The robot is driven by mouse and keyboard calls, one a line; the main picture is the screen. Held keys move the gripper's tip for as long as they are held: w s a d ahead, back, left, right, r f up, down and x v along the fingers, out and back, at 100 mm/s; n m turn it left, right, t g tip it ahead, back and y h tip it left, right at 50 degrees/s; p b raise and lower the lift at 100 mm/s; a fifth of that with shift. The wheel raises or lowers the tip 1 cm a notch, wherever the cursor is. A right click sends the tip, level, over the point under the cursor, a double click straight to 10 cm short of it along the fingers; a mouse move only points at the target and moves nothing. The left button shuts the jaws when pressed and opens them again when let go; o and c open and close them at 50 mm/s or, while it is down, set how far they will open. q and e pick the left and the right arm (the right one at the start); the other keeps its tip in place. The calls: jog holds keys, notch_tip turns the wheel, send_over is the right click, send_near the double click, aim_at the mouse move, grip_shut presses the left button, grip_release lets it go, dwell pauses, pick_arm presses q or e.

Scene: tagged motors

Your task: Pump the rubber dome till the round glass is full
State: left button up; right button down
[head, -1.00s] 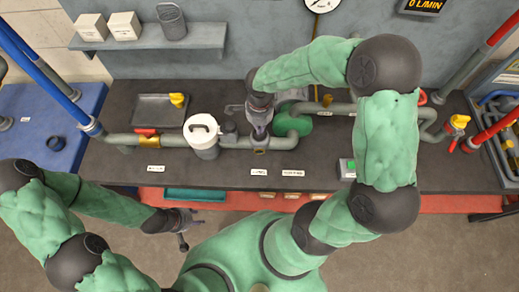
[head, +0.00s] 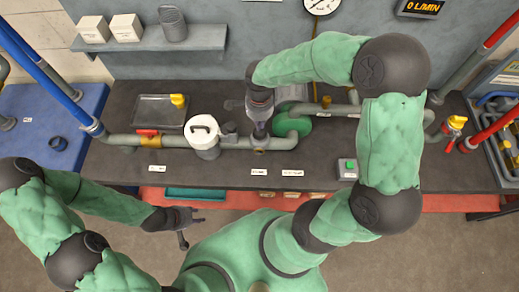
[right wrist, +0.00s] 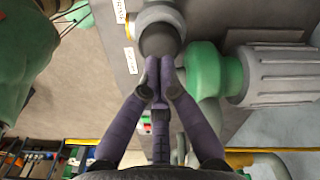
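The dark rubber dome (right wrist: 158,40) sits in a grey round housing on the pipe line, below the fingertips in the right wrist view. In the head view a small part of its housing (head: 260,151) shows under the gripper. My right gripper (right wrist: 160,66) points down at the dome with its fingertips together and nothing between them. They overlap the dome's edge; I cannot tell whether they press it. It also shows in the head view (head: 259,136). My left gripper (head: 191,229) is open and empty in front of the bench. I cannot make out the round glass.
A white-lidded canister (head: 202,137) stands left of my right gripper. A green pump body (head: 291,121) is close on its right. A red-handled valve (head: 149,133) and a green button box (head: 348,168) are on the bench.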

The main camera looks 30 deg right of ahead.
jog(key=shift+f+b, duration=1.7)
jog(key=shift+f, duration=0.05)
jog(key=shift+r, duration=0.1)
jog(key=shift+r+p, duration=1)
jog(key=shift+r, duration=0.7)
jog(key=shift+f+b, duration=1.7)
jog(key=shift+f, duration=0.15)
jog(key=shift+r, duration=0.1)
jog(key=shift+r+p, duration=1.1)
jog(key=shift+r, duration=0.65)
jog(key=shift+f, duration=0.3)
